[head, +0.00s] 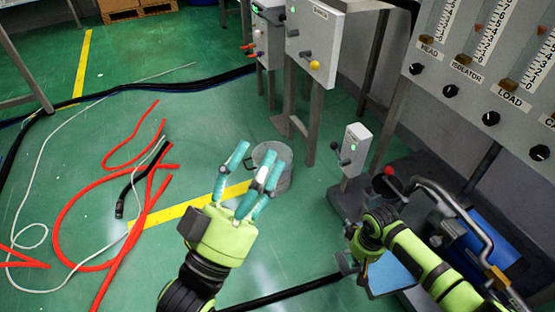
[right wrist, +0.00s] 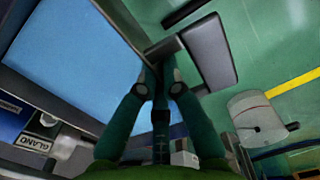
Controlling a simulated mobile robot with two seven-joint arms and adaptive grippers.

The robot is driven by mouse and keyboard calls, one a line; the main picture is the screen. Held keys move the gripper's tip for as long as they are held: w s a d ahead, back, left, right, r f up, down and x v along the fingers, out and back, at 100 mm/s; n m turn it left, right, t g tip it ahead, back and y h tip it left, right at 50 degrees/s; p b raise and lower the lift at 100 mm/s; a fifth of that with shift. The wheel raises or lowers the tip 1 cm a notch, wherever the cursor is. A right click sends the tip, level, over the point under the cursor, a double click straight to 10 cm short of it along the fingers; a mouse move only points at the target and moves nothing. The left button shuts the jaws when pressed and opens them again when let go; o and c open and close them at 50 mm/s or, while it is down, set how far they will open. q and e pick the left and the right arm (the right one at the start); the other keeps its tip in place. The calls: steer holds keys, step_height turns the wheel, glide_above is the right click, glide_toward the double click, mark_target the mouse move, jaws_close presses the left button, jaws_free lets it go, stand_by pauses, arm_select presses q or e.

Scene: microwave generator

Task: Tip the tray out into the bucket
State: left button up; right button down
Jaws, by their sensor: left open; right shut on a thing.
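The bucket (head: 284,178) is a grey metal cylinder on the green floor by the yellow line. It also shows at the right of the right wrist view (right wrist: 258,118). The tray (head: 392,274) has a light blue face with a grey rim, and it fills the upper left of the right wrist view (right wrist: 65,50). My right gripper (right wrist: 156,68) is shut on the dark handle at the tray's edge. The tray's face looks bare where I see it. My left gripper (head: 256,165) is open and empty, its fingers partly covering the bucket in the head view.
Red hoses (head: 70,210) and a black cable (head: 125,195) lie on the floor at left. A small grey box on a post (head: 354,150) stands right of the bucket. The panel with gauges (head: 480,85) is at far right.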

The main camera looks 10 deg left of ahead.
step_height(320, 180, up, 19)
steer(key=w+m, duration=0.2)
steer(key=m, duration=0.1)
arm_select(q)
steer(key=c, duration=0.3)
steer(key=shift+c, duration=0.2)
steer(key=shift+w+a, duration=0.1)
arm_select(e)
steer(key=s+d+r+m, duration=0.1)
steer(key=s+r, duration=0.2)
steer(key=r, duration=0.3)
steer(key=s+d+r, duration=0.1)
steer(key=s+r, duration=0.3)
steer(key=r, duration=0.3)
steer(key=shift+d+r+m, duration=0.15)
steer(key=shift+d+m, duration=0.15)
steer(key=shift+m, duration=0.1)
